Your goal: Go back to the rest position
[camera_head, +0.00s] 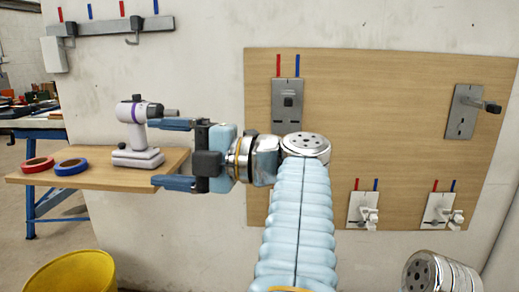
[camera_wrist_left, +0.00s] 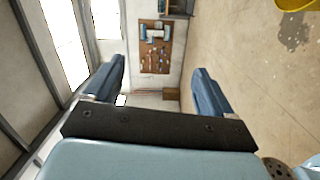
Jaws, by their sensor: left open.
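My left gripper (camera_head: 175,154) is open in the head view, its two blue fingers pointing left, one above the other. Nothing is held between them. In the left wrist view its fingers (camera_wrist_left: 160,92) stand wide apart with only the far room showing between them. A white and purple cordless tool (camera_head: 138,125) stands upright on the wooden shelf (camera_head: 110,180), left of the gripper. The upper fingertip overlaps the tool's edge in the picture; I cannot tell whether they touch. My right gripper is not in view; a silver joint of my own shows at the lower right.
A red tape ring (camera_head: 38,164) and a blue tape ring (camera_head: 70,167) lie on the shelf. A wooden board (camera_head: 380,130) with metal brackets and valves is on the wall. A yellow bin (camera_head: 75,272) stands below the shelf. A hook rail (camera_head: 110,26) is at the upper left.

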